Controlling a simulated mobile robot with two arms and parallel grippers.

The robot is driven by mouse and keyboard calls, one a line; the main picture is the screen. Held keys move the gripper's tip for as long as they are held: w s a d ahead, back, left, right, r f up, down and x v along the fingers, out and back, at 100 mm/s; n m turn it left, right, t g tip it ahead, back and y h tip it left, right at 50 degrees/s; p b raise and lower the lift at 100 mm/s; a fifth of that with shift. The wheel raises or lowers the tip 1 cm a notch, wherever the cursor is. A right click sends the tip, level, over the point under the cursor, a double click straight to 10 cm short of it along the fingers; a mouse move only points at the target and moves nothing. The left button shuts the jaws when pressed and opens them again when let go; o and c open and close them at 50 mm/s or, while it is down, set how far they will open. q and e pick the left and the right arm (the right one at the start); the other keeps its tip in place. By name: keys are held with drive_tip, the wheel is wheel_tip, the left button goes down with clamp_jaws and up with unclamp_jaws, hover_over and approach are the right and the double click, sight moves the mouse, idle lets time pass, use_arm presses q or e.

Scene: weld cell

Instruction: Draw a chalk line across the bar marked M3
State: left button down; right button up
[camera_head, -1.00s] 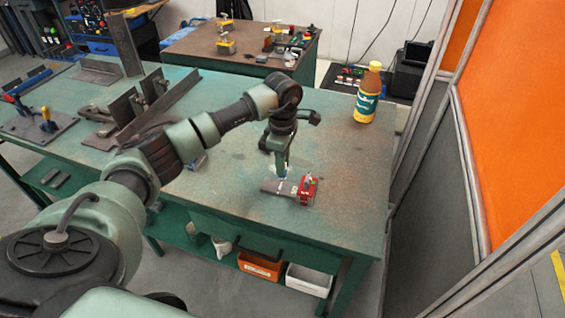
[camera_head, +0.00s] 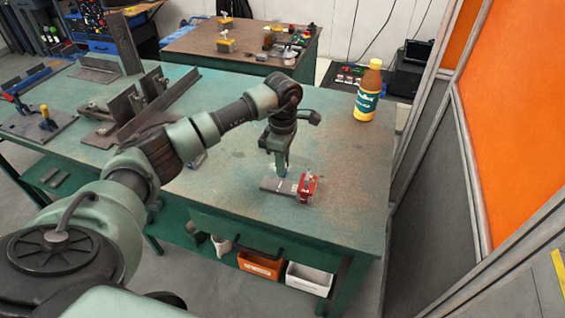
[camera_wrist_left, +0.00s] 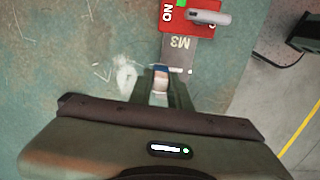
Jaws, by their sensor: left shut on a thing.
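The grey bar marked M3 (camera_head: 273,185) lies flat on the green table, and its M3 label reads upside down in the left wrist view (camera_wrist_left: 181,43). A red block with a grey lever (camera_wrist_left: 190,18) sits over one end of the bar; it also shows in the head view (camera_head: 308,188). My left gripper (camera_head: 282,172) points down over the bar. It is shut on a chalk stick (camera_wrist_left: 160,82) with a blue band. A short white mark shows beside the chalk tip, below the label. Whether the tip touches the bar is unclear. My right gripper is not in view.
The green table (camera_head: 345,165) is clear around the bar, with pale smudges near it. A yellow bottle (camera_head: 367,92) stands at the far right. Steel angle pieces (camera_head: 155,100) lie at left. An orange-grey screen (camera_head: 440,160) stands beyond the right edge.

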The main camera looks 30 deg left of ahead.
sight(278, 190)
use_arm(q)
drive_tip(key=shift+s+d+r, duration=0.1)
drive_tip(key=shift+s, duration=0.25)
drive_tip(key=shift+s+d, duration=0.1)
drive_tip(key=shift+s, duration=0.15)
drive_tip(key=shift+s+p, duration=0.25)
drive_tip(key=shift+p, duration=0.05)
drive_tip(key=shift+s, duration=0.1)
drive_tip(key=shift+s+d+f, duration=0.15)
drive_tip(key=shift+s+f, duration=0.05)
drive_tip(key=shift+s, duration=0.1)
drive_tip(key=shift+s, duration=0.2)
drive_tip(key=shift+s+d, duration=0.15)
drive_tip(key=shift+s, duration=0.05)
drive_tip(key=shift+s+d+r+p, duration=0.1)
drive_tip(key=shift+s+p, duration=0.25)
drive_tip(key=shift+s, duration=0.2)
